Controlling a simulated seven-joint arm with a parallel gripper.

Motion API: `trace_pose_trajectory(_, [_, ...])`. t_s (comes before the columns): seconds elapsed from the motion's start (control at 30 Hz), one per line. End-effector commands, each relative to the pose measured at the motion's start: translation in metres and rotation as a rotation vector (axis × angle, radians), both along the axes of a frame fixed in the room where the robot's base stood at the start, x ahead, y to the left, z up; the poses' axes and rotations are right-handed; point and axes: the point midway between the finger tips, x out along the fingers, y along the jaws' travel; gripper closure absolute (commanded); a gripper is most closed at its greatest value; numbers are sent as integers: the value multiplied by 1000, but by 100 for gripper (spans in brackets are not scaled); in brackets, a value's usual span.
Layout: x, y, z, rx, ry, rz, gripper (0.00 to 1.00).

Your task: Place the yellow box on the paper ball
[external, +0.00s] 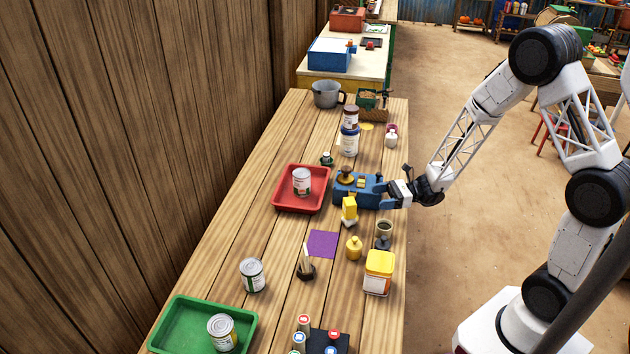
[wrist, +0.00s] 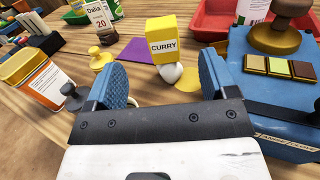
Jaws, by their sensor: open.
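The yellow box (wrist: 164,40), labelled CURRY, stands upright in the wrist view, directly above the white paper ball (wrist: 168,74). It appears to rest on the ball, whose top is hidden by the box. In the external view the yellow box (external: 349,207) stands near the middle of the table, just below the blue balance. My gripper (wrist: 162,80) is open and empty. Its two blue fingers are apart, on the near side of the box and ball, and do not touch the box.
The blue balance (wrist: 262,85) with a brass weight stands close to my right finger. A red tray (external: 301,206) with a can lies beyond it. A purple square (external: 323,244), yellow weight (external: 354,248) and yellow-lidded tub (external: 379,273) are nearby. A green tray (external: 180,339) is at the near end.

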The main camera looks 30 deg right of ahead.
Motion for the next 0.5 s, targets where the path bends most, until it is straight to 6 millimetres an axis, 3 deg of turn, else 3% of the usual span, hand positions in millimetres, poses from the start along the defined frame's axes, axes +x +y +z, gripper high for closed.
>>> trace_pose_trajectory(0.27, [-1, 1, 2, -5, -5, 8, 22])
trace_pose_trajectory(0.5, [-19, 6, 25, -73, -59, 99, 22])
